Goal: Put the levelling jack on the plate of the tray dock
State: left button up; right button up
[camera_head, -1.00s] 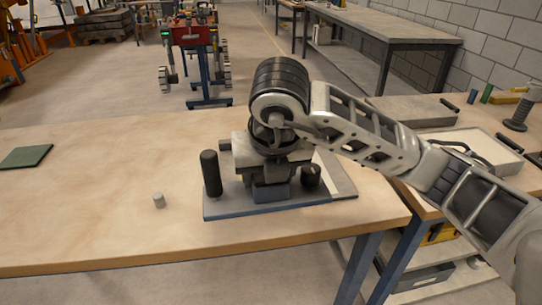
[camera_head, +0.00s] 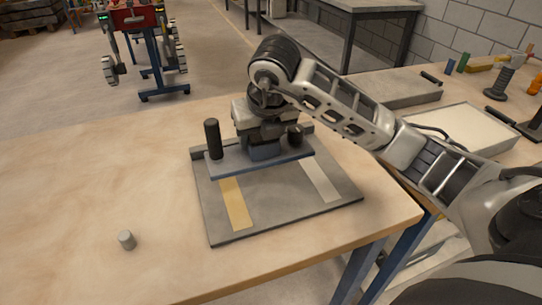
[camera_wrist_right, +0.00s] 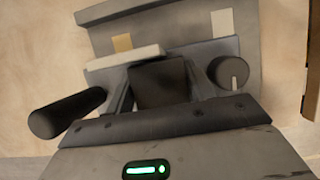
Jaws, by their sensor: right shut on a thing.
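The levelling jack, as I take it, is a blue base plate (camera_head: 232,167) with an upright black post (camera_head: 213,139) at its left and a black knob (camera_head: 295,133) at its right. My right gripper (camera_head: 264,136) points down and is shut on its dark middle block (camera_wrist_right: 160,83). The tray dock (camera_head: 275,203) is a flat grey plate with a yellow stripe and a pale stripe. The jack is over the dock's back part, roughly parallel to its back edge. I cannot tell whether it touches the plate. My left gripper is not in view.
A pale-filled tray (camera_head: 462,130), a grey slab (camera_head: 399,92) and a black spool-like piece (camera_head: 500,82) are on the right bench. The table left of the dock is mostly clear.

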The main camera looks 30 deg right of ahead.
aim_at(269, 142)
jog(key=d+f, duration=0.1)
jog(key=w+d+f, duration=0.1)
jog(key=f, duration=0.1)
jog(key=shift+d+f, duration=0.3)
jog(key=shift+d, duration=0.05)
jog(key=f, duration=0.3)
jog(key=shift+w+d, duration=0.2)
jog(key=shift+d, duration=0.15)
jog(key=shift+f+p, duration=0.3)
jog(key=shift+f, duration=0.15)
jog(key=shift+f, duration=0.1)
jog(key=o, duration=1.4)
jog(key=v, duration=1.2)
jog(key=shift+s, duration=0.1)
